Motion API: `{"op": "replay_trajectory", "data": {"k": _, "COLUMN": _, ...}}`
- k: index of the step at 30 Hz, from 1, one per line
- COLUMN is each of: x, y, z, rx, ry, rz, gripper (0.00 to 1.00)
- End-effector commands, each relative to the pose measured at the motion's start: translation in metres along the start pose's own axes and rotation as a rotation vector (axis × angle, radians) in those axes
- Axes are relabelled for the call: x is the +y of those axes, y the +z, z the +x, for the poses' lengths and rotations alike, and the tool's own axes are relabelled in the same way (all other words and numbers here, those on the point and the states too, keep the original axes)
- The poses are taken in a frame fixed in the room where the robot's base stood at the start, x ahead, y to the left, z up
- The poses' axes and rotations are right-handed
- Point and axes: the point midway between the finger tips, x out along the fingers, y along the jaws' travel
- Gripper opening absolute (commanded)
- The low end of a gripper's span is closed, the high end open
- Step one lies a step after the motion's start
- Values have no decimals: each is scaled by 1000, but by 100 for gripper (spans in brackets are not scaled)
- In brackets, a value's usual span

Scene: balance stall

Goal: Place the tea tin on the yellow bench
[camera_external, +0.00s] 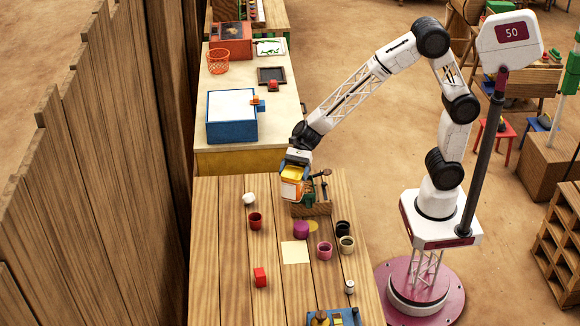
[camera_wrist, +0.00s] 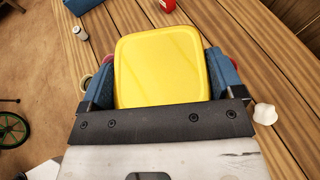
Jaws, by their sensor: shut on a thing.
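The tea tin (camera_external: 291,188) has a yellow lid and an orange and white body. My gripper (camera_external: 294,170) is shut on it and holds it upright above the far part of the wooden table, beside a wooden tool box. In the wrist view the tin's yellow lid (camera_wrist: 162,68) fills the space between the two blue fingers of my gripper (camera_wrist: 162,75). The yellow bench (camera_external: 225,162), with a cream top and a yellow front side, stands beyond the wooden table, up and to the left of the tin.
On the yellow bench are a blue box (camera_external: 232,131), an orange basket (camera_external: 218,66), a dark tray (camera_external: 283,74) and a red-brown box (camera_external: 232,38). Its near strip is bare. The wooden table (camera_external: 215,285) holds several cups, a red can (camera_external: 260,277) and the wooden tool box (camera_external: 318,208).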

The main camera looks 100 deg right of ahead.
Motion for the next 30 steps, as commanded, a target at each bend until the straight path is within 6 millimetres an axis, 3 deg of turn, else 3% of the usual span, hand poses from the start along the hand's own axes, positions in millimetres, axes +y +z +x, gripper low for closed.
{"op": "replay_trajectory", "data": {"k": 15, "x": -52, "y": -43, "z": -103, "rx": 0, "ry": -156, "rz": 65, "gripper": 56}}
{"op": "replay_trajectory", "data": {"k": 30, "x": -82, "y": -85, "z": -205, "rx": 0, "ry": -304, "rz": 126, "gripper": 56}}
